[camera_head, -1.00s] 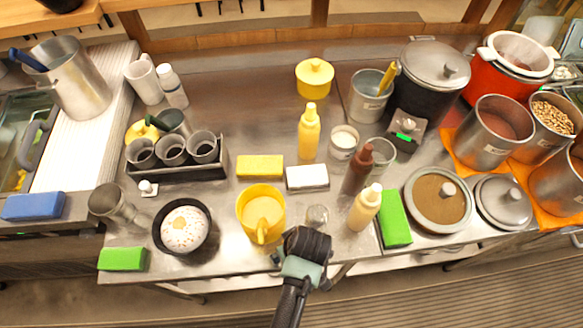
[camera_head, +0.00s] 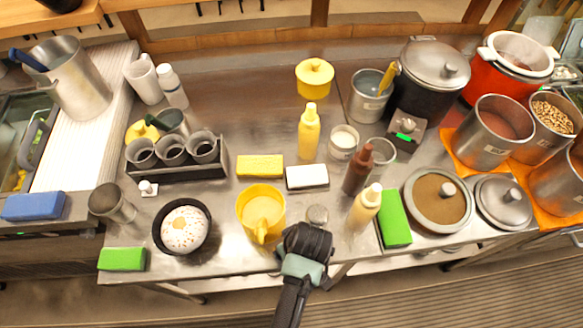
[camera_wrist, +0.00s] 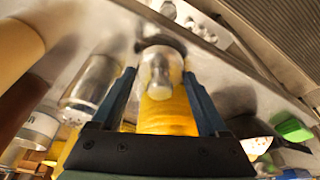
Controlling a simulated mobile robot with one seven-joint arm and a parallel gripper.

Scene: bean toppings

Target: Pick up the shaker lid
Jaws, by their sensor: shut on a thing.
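My gripper (camera_wrist: 160,75) is near the table's front edge. In the wrist view its fingers are closed on a small shiny grey piece (camera_wrist: 160,62) with a rounded end; I cannot tell for sure that this is the shaker lid. Yellow shows just below it. In the head view the wrist hides the held piece. A small metal shaker (camera_head: 317,214) stands upright just beyond my gripper, to its right; it also shows left of the fingers in the wrist view (camera_wrist: 90,84).
A yellow pot (camera_head: 262,208) stands close to the left of my gripper. A cream bottle (camera_head: 363,211) and brown bottle (camera_head: 357,170) stand to the right. A black bowl (camera_head: 160,240) holds a white round thing. Green sponges (camera_head: 394,218) lie at either side.

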